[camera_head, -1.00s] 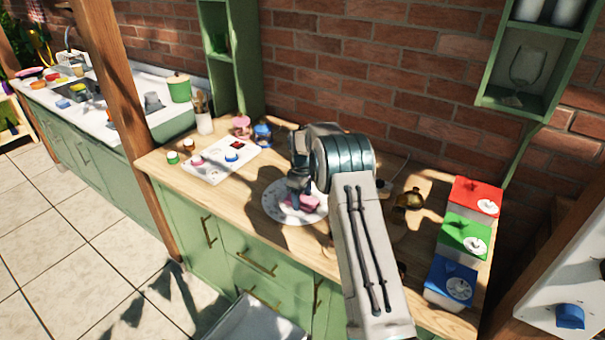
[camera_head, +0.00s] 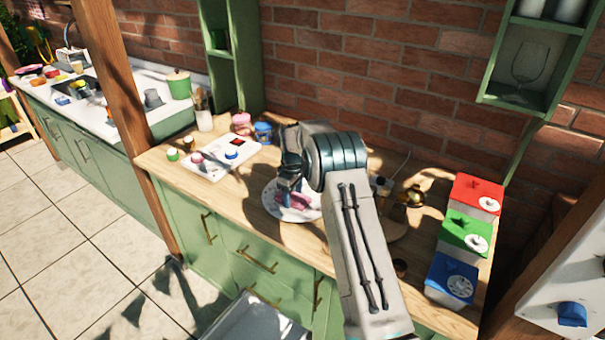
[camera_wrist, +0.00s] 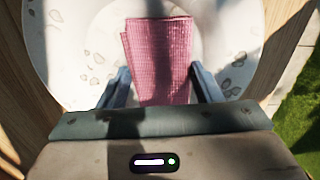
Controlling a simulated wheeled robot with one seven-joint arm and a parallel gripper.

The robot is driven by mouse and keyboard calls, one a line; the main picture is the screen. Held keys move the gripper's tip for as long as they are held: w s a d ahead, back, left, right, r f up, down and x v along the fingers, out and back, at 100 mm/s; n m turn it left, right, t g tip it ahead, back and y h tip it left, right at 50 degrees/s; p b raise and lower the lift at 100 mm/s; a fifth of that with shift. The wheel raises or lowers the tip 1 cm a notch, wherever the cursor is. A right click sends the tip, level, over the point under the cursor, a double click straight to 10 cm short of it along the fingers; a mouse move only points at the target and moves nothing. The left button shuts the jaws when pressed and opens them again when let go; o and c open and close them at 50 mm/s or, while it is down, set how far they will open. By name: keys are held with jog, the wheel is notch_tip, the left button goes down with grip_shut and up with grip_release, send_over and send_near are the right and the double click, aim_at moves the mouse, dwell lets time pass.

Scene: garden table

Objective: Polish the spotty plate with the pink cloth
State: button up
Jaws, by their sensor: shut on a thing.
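The spotty plate (camera_head: 283,213) is white and lies on the wooden counter, partly hidden by my arm. Its grey-brown spots show in the wrist view (camera_wrist: 85,48), to the left and right of the cloth. The pink cloth (camera_wrist: 160,52) is folded and lies over the middle of the plate; a bit of it (camera_head: 299,202) shows below my gripper in the head view. My gripper (camera_wrist: 157,82) is shut on the pink cloth, with a blue finger at each side of it. In the head view my gripper (camera_head: 288,190) is low over the plate.
A white board with coloured knobs (camera_head: 207,167) lies left of the plate. Red (camera_head: 477,192), green (camera_head: 465,232) and blue (camera_head: 452,277) boxes stand at the right. A brass object (camera_head: 412,198) stands behind my arm. Pink (camera_head: 241,123) and blue (camera_head: 263,132) jars stand near the wall.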

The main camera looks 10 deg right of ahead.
jog(key=shift+s+d, duration=0.55)
jog(key=shift+d, duration=0.3)
jog(key=shift+w+d, duration=0.35)
jog(key=shift+d, duration=0.3)
jog(key=shift+w+d, duration=0.1)
jog(key=shift+w, duration=0.4)
jog(key=shift+w+r, duration=0.15)
jog(key=shift+w, duration=0.15)
jog(key=shift+w+a, duration=0.15)
jog(key=shift+a, duration=0.15)
jog(key=shift+w+a, duration=0.15)
jog(key=shift+a, duration=0.05)
jog(key=shift+w+a+f, duration=0.15)
jog(key=shift+a+f, duration=0.05)
jog(key=shift+f, duration=0.05)
jog(key=shift+a, duration=0.2)
jog(key=shift+s+a, duration=0.3)
jog(key=shift+a, duration=0.25)
notch_tip(320, 180, up, 4)
jog(key=shift+w+p, duration=0.1)
jog(key=shift+p, duration=0.45)
jog(key=shift+r, duration=0.3)
jog(key=shift+r+p, duration=1.6)
jog(key=shift+r, duration=0.95)
